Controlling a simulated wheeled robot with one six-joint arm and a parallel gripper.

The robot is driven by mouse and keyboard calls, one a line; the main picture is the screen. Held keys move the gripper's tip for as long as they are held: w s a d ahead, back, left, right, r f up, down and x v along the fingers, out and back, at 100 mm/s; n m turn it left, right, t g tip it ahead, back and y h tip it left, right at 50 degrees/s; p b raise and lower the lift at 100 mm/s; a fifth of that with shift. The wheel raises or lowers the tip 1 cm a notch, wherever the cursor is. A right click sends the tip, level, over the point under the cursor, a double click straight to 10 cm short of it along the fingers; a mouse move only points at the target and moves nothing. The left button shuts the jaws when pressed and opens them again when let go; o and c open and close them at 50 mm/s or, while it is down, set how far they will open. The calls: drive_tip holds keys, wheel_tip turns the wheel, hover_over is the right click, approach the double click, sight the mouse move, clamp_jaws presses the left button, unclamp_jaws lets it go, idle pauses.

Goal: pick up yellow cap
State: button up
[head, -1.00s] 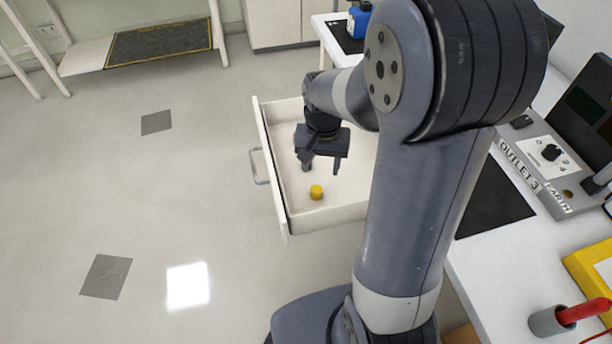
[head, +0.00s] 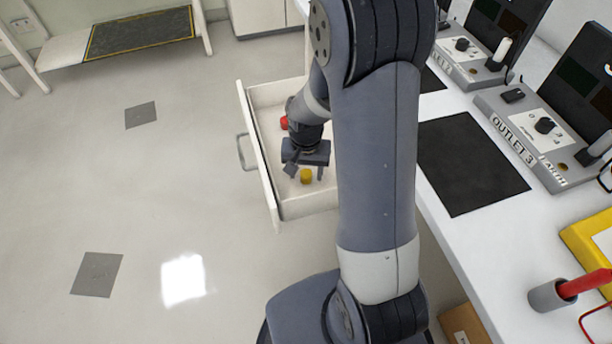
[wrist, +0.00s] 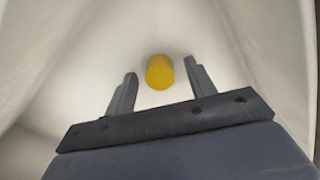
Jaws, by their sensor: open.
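The yellow cap (head: 306,176) is a small yellow cylinder on the floor of the open white drawer (head: 277,211), near its front. In the wrist view the yellow cap (wrist: 160,72) lies just beyond the gap between my fingertips, about centred between them. My gripper (head: 306,172) is open and empty, inside the drawer area and close to the cap in the head view. In the wrist view both fingers of my gripper (wrist: 160,72) are spread apart. I cannot tell the exact height of the fingers above the drawer floor.
A red object (head: 284,122) lies in the drawer behind my wrist. The drawer's walls stand close around my gripper. The white bench (head: 465,245) on the right carries a black mat (head: 470,163), an outlet box (head: 530,130) and a grey cup (head: 548,296).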

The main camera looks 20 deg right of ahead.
drive_tip(key=shift+c, duration=0.3)
drive_tip(key=c, duration=0.9)
drive_tip(key=shift+c, duration=0.2)
